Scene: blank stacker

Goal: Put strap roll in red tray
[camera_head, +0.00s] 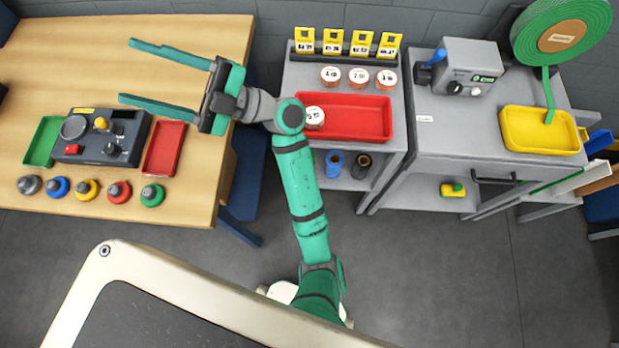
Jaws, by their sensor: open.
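Several small white-topped rolls with orange-brown sides are on the grey cart at centre. Three, including the middle roll (358,76), stand in a row behind the large red tray (350,134). One more roll (314,117) is at that tray's left end, partly behind my arm. A large green strap coil (598,22) stands at the far right, its strap hanging to a yellow tray. A smaller red tray (164,149) lies on the wooden table. My gripper (126,70) is open and empty over the wooden table, its fingers pointing left.
A control box (101,136) with a green tray (43,141) beside it stands on the wooden table (90,50); several coloured knobs line its front. Yellow cards (361,43) stand behind the rolls. The yellow tray (541,131) and a grey box (468,68) are on the right cart.

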